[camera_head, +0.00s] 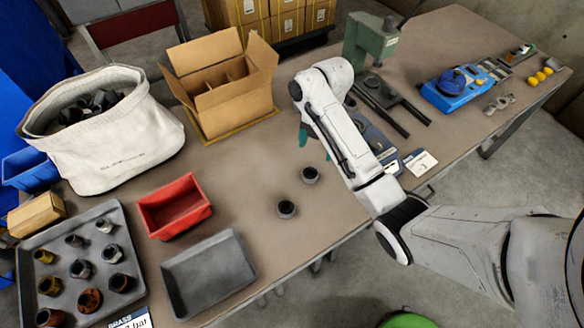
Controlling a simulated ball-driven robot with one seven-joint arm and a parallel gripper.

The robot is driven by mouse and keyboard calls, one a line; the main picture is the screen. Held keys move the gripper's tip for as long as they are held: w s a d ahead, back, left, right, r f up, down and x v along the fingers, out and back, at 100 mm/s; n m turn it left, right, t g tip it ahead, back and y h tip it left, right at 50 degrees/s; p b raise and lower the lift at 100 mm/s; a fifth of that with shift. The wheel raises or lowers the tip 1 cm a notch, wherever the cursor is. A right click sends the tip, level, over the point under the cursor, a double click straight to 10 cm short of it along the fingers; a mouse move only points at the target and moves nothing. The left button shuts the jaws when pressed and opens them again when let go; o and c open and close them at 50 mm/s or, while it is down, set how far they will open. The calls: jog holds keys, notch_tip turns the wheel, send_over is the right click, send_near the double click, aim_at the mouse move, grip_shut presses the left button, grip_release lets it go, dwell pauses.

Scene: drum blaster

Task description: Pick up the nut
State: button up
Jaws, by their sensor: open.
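Two dark, hollow, ring-like pieces that look like nuts stand apart on the bare table: a nearer nut (287,209) and a farther nut (310,175). Several more nut-like fittings, dark, brass and rusty, sit in rows on the grey tray (125,222) at the left. I cannot tell which one is the task's nut. My gripper (303,135) shows only as a small teal tip beside my white arm, above and beyond the farther nut and apart from it. It is open, and my arm hides most of it. I see nothing held in it.
A red bin (174,206) and an empty grey tray (208,273) lie left of the loose nuts. A white sack (110,135), an open cardboard box (225,85) and a green press (371,40) stand farther back. The table between box and loose nuts is clear.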

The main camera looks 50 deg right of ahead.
aim_at(311, 170)
jog(key=f, duration=0.1)
jog(key=f+b, duration=0.1)
jog(key=f, duration=0.1)
jog(key=a+f+b, duration=0.1)
jog(key=f, duration=0.1)
jog(key=shift+f, duration=0.15)
jog(key=shift+a+f, duration=0.15)
jog(key=shift+f, duration=1.2)
jog(key=shift+a+f, duration=0.15)
jog(key=shift+f, duration=1.15)
jog(key=shift+c, duration=0.2)
jog(key=c, duration=1.2)
jog(key=shift+c, duration=0.3)
jog(key=shift+w+r+p, duration=0.1)
jog(key=shift+r+p, duration=0.1)
jog(key=shift+p, duration=0.1)
